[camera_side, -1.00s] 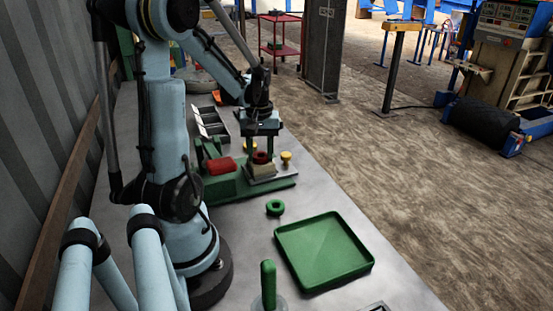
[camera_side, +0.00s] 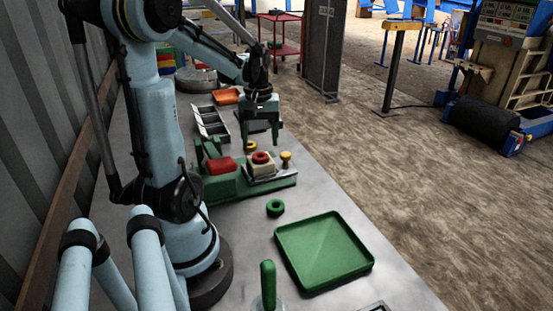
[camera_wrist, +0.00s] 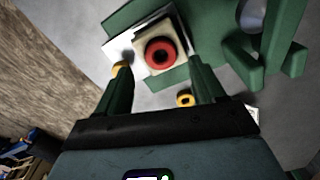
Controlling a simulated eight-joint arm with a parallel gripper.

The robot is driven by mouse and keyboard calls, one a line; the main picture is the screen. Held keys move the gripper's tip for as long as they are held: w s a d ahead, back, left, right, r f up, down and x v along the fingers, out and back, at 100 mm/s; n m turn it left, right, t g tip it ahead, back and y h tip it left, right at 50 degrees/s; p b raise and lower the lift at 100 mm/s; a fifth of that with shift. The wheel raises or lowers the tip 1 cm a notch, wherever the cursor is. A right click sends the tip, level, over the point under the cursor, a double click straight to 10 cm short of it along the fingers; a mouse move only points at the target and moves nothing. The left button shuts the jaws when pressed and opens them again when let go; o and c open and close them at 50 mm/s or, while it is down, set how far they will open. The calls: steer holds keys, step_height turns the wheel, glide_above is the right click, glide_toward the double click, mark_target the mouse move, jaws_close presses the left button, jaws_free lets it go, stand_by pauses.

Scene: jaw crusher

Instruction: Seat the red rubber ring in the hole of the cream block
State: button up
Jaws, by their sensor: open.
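The red rubber ring (camera_side: 261,157) lies at the hole of the cream block (camera_side: 262,170), on the green crusher fixture (camera_side: 223,186). In the wrist view the red ring (camera_wrist: 160,53) looks roughly centred on the cream block (camera_wrist: 142,37), with a dark middle. I cannot tell how deep it sits. My gripper (camera_side: 261,143) is open and empty, behind and above the block in the side view. In the wrist view its two green fingers (camera_wrist: 160,80) are spread wide, with the ring beyond them and clear of both.
Yellow knobs (camera_side: 286,157) stand beside the block. A red piece (camera_side: 221,165) lies on the fixture's left. A green ring (camera_side: 275,207) and an empty green tray (camera_side: 323,252) are nearer the camera. Grey bins (camera_side: 211,124) and an orange tray (camera_side: 226,96) stand behind.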

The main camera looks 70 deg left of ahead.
mark_target(260, 156)
step_height(260, 156, up, 7)
steer(key=w+d+f+m+t, duration=0.1)
steer(key=w+d+m+t, duration=0.2)
steer(key=d+m, duration=0.4)
steer(key=w+d+f+m+t, duration=0.2)
steer(key=d+m, duration=0.5)
steer(key=d, duration=1.1)
steer(key=shift+w+t, duration=0.65)
steer(key=shift+t, duration=0.45)
steer(key=shift+f, duration=0.1)
